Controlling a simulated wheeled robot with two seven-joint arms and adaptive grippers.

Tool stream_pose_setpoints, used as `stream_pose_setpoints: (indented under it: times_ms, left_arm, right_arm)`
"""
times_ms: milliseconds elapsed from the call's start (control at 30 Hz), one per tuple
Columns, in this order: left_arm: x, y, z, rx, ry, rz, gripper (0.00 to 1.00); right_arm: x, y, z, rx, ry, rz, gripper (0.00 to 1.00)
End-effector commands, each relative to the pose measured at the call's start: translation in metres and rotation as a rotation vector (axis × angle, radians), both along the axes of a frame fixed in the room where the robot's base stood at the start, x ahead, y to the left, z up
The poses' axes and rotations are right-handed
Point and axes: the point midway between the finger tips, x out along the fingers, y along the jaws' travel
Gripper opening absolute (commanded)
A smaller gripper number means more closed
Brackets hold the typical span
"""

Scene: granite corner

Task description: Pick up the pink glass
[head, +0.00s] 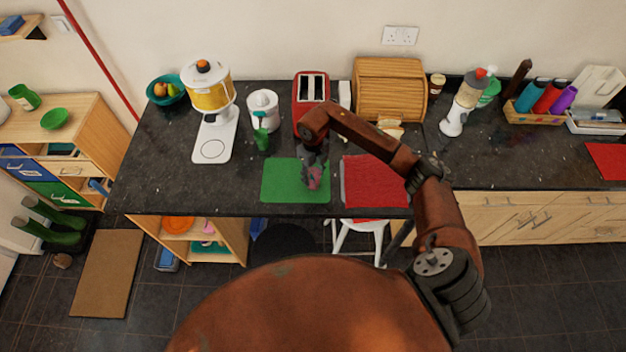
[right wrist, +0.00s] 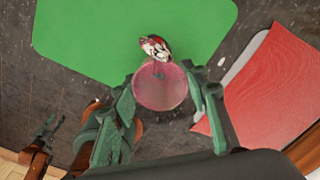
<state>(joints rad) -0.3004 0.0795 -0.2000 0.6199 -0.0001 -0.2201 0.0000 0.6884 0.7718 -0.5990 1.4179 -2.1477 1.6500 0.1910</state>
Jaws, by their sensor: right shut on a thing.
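The pink glass (head: 314,178) is see-through and stands over the green mat (head: 280,182) near the counter's front edge. My right gripper (head: 313,172) is around it from above and partly hides it in the head view. In the right wrist view the round pink glass (right wrist: 160,88) sits between the two fingers of my right gripper (right wrist: 161,83), which are shut on its sides. I cannot tell whether its base touches the mat. What looks like my left gripper (right wrist: 45,133) shows small at the lower left of the wrist view, its jaws unclear.
A small red-and-white thing (right wrist: 155,46) is close beside the glass. A red mat (head: 375,182) lies to the right. A green cup (head: 262,139), red toaster (head: 310,92), white jug (head: 263,106) and wooden bread box (head: 390,88) stand behind. Dark counter is bare left of the green mat.

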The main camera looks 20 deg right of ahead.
Motion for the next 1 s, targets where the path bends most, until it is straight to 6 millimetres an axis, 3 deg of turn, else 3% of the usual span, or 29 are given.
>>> stream_pose_setpoints:
  times_ms: [533, 733, 1000]
  left_arm:
    - [0.0, 0.0, -0.005, 0.0, 0.0, 0.0, 0.4]
    - [-0.001, 0.0, -0.016, 0.0, 0.001, 0.0, 0.4]
    - [-0.001, 0.0, -0.024, 0.0, 0.002, 0.0, 0.4]
  right_arm:
    - [0.002, 0.0, 0.01, -0.001, -0.004, 0.001, 0.14]
    - [0.002, -0.001, 0.03, -0.002, -0.005, 0.001, 0.14]
    - [-0.027, 0.019, 0.071, 0.0, -0.005, 0.004, 0.14]
